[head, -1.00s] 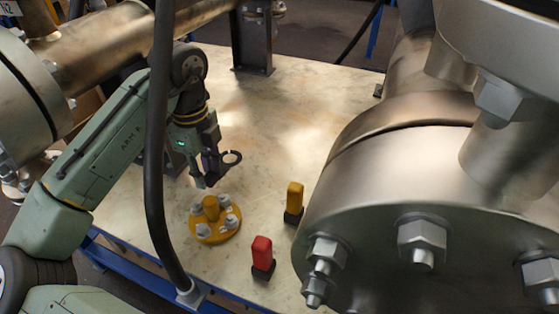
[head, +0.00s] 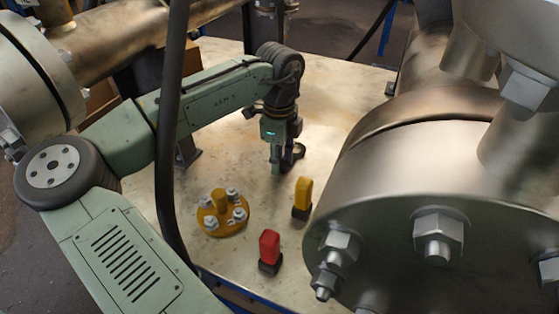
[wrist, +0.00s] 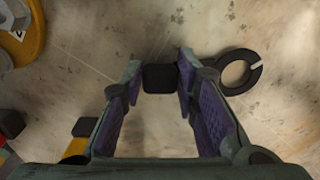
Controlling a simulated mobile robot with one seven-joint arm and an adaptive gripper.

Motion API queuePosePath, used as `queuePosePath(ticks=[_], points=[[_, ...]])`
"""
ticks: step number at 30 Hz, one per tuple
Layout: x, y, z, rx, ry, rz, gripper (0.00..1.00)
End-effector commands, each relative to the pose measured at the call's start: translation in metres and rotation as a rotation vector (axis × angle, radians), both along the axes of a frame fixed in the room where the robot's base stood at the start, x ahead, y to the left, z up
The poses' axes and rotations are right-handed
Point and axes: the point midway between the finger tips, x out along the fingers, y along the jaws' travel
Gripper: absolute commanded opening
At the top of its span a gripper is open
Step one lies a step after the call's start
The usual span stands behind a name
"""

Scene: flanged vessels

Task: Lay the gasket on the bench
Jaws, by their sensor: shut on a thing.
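The gasket is a dark ring with a gap in its rim and a black grip block. In the wrist view, the ring (wrist: 226,82) shows to the right of my gripper (wrist: 160,85), and the block sits between the two fingers. My gripper is shut on this block. In the head view, my gripper (head: 276,170) points down over the bench (head: 335,95), with the gasket (head: 298,152) at its right side. The fingers partly hide the gasket. I cannot tell whether the ring touches the bench.
A yellow flange (head: 222,222) with a knob and several nuts lies left of my gripper. A yellow block (head: 303,190) and a red block (head: 269,247) stand nearer the front. A large bolted vessel (head: 400,180) fills the right. Bare bench lies behind my gripper.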

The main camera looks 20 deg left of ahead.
Motion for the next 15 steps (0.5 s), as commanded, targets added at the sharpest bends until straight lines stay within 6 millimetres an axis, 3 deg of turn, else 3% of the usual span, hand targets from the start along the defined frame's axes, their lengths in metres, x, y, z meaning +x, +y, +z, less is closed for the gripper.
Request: queuePosePath(ticks=[12, 13, 15], points=[[-0.0003, -0.0002, -0.0064, -0.001, 0.0, -0.001, 0.08], [-0.0003, -0.0001, -0.0065, -0.001, 0.0, -0.001, 0.29], [-0.0003, 0.0, -0.0063, 0.0, 0.0, -0.001, 0.34]])
